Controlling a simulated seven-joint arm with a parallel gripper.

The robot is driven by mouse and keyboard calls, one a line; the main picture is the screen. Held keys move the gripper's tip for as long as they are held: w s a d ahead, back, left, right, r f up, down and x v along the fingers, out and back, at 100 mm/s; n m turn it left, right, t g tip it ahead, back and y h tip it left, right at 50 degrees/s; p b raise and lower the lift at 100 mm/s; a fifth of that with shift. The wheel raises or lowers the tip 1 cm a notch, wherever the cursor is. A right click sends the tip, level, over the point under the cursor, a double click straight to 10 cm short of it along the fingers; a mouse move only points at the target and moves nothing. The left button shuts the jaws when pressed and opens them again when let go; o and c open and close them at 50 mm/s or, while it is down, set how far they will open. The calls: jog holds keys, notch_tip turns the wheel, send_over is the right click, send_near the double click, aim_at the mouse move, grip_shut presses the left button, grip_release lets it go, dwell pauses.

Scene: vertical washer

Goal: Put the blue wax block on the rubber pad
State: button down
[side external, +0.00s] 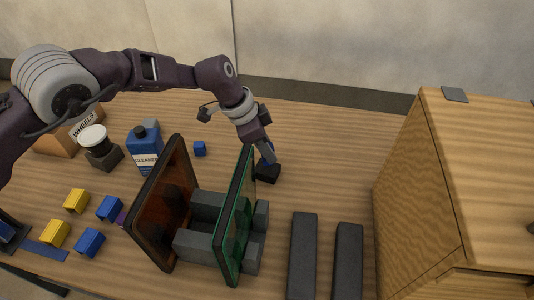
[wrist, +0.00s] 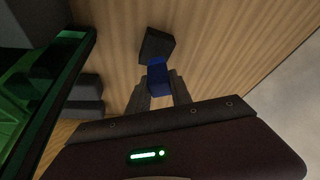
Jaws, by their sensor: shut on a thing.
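My gripper (side external: 267,150) is shut on a blue block (side external: 267,158), seen between its fingertips beside the green-framed panel. In the wrist view the blue block (wrist: 158,75) shows between the two grey fingers (wrist: 160,90). A small black block-like piece (side external: 268,174), which may be the rubber pad, sits on the table just below the held block. It also shows in the wrist view (wrist: 157,44), right beside the blue block. I cannot tell whether the two touch. The fingers partly hide the blue block in the side view.
The green-framed panel (side external: 236,215) and a brown panel (side external: 162,205) stand upright in grey supports close by. Two long dark bars (side external: 302,255) lie to the right, before a wooden cabinet (side external: 425,200). A cleaner bottle (side external: 145,148) and several blue and yellow blocks are left.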

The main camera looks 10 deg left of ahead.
jog(key=shift+f, duration=0.95)
jog(key=shift+f, duration=0.15)
jog(key=c, duration=1.2)
grip_release()
jog(key=shift+o, duration=0.2)
jog(key=v, duration=1.2)
jog(key=shift+r, duration=0.2)
